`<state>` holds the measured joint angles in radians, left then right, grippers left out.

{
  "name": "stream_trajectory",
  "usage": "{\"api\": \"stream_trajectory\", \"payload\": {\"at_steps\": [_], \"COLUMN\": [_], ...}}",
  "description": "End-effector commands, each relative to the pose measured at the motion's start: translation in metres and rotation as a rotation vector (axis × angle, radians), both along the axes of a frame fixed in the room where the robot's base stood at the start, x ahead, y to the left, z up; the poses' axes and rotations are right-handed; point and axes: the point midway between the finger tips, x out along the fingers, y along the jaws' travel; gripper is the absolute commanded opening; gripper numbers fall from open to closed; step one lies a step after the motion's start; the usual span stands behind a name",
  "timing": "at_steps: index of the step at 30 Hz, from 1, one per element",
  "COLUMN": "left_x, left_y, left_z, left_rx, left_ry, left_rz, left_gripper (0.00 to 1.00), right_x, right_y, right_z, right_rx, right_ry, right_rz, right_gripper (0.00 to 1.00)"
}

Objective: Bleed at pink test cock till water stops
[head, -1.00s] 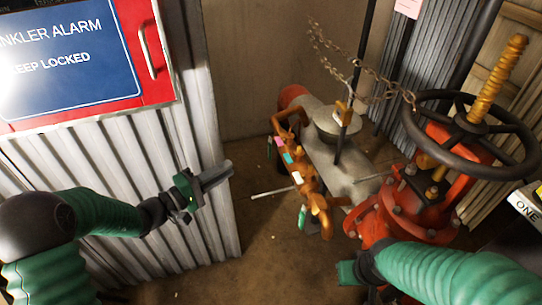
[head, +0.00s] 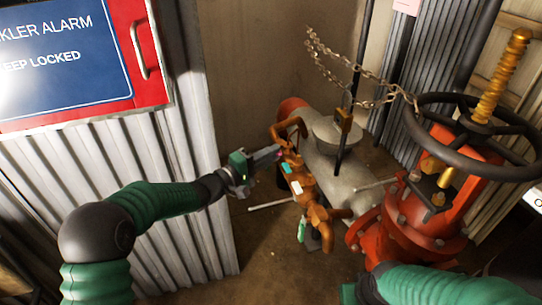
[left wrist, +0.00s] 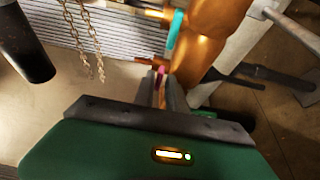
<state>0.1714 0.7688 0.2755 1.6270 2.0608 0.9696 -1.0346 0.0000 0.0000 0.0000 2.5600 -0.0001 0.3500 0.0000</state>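The pink test cock (head: 279,141) is on the orange-brown valve assembly (head: 301,180) beside the grey pipe. My left gripper (head: 277,153) reaches it from the left, its fingertips at the pink handle. In the left wrist view, the pink handle (left wrist: 160,71) shows between and just beyond the two dark fingers (left wrist: 160,88), which have a narrow gap. Contact is unclear. A teal-marked cock (left wrist: 174,30) sits close by, and a white-green tag (head: 301,230) hangs lower. No water is visible.
A red valve (head: 425,225) with a black handwheel (head: 470,125) stands at right. A chain (head: 350,75) hangs above the grey pipe (head: 335,165). A corrugated panel (head: 100,165) with a blue alarm sign (head: 60,60) is at left. The floor (head: 265,260) in front is clear.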

Motion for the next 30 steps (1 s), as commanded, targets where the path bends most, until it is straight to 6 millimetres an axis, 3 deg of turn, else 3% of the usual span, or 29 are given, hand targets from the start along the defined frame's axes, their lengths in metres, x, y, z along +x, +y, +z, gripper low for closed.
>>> {"api": "stream_trajectory", "payload": {"at_steps": [1, 5, 20, 30], "left_x": [0.0, 0.0, -0.001, 0.0], "left_y": [0.0, 0.0, 0.001, 0.002], "left_z": [0.0, 0.0, 0.0, 0.005], "left_rx": [0.0, 0.001, -0.004, -0.058], "left_ry": [0.0, 0.001, 0.023, 0.195], "left_rz": [0.0, 0.0, -0.001, 0.001], "left_gripper": [0.16, 0.0, 0.0, 0.0], "right_x": [0.0, 0.0, 0.0, 0.0], "right_y": [0.0, 0.0, 0.0, 0.0], "right_z": [0.0, 0.0, 0.005, 0.036], "right_rx": [0.0, 0.0, 0.0, 0.0], "right_ry": [0.0, 0.0, 0.0, 0.0], "right_rz": [0.0, 0.0, 0.0, 0.0], "right_gripper": [0.0, 0.0, 0.0, 0.0]}}
